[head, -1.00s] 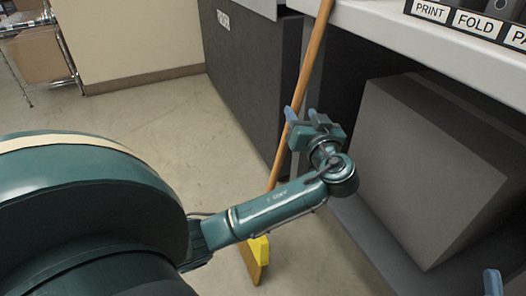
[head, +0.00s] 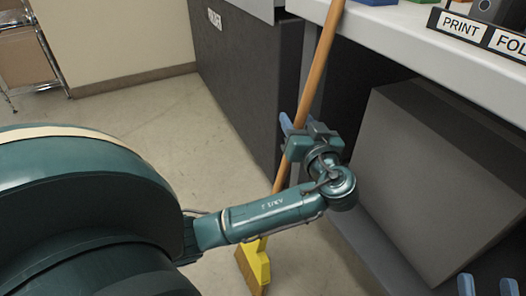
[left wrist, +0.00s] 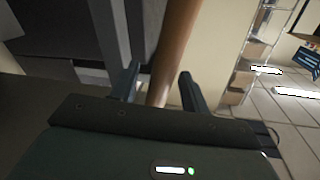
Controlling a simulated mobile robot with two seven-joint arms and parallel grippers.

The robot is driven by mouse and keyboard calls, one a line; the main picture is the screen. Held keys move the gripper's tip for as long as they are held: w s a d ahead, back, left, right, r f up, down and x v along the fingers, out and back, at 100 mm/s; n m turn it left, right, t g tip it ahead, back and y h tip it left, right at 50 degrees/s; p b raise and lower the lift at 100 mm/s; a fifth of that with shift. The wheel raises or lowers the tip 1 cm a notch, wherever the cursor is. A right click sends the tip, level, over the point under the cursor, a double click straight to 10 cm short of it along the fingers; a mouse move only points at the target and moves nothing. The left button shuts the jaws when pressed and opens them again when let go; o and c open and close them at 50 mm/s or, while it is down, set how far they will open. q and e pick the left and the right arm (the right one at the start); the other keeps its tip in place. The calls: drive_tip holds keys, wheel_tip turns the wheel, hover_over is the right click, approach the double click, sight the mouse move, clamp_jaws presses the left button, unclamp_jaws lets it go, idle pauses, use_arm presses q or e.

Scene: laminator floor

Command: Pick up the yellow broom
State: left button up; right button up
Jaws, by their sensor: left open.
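The yellow broom leans upright, slightly tilted, with its wooden handle (head: 318,62) against the white counter's edge. Its yellow head (head: 255,264) is low on the floor, partly behind my left arm. My left gripper (head: 291,123) is open at the handle, about midway up. In the left wrist view the handle (left wrist: 173,45) runs between the two spread fingers (left wrist: 159,78); I cannot tell whether either touches it. My right gripper (head: 487,285) shows only its two blue fingertips at the lower right, apart and empty, away from the broom.
A white counter (head: 400,40) with PRINT and FOLD labelled holders stands at the right, a large grey box (head: 435,170) below it. A dark cabinet (head: 245,75) is behind the broom. Open floor (head: 150,120) lies left; a wire rack (head: 30,50) stands far left.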

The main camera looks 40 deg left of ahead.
use_arm(q)
clamp_jaws()
idle(0.6)
drive_tip(key=shift+r, duration=0.1)
drive_tip(key=shift+r, duration=0.1)
wheel_tip(320, 180, up, 18)
drive_tip(key=p, duration=0.6)
drive_tip(key=shift+p, duration=0.35)
use_arm(e)
drive_tip(key=shift+s+d+f+n+g+h, duration=0.3)
drive_tip(key=shift+s+d+f+g+h, duration=0.15)
drive_tip(key=shift+h, duration=0.35)
drive_tip(key=shift+w, duration=0.1)
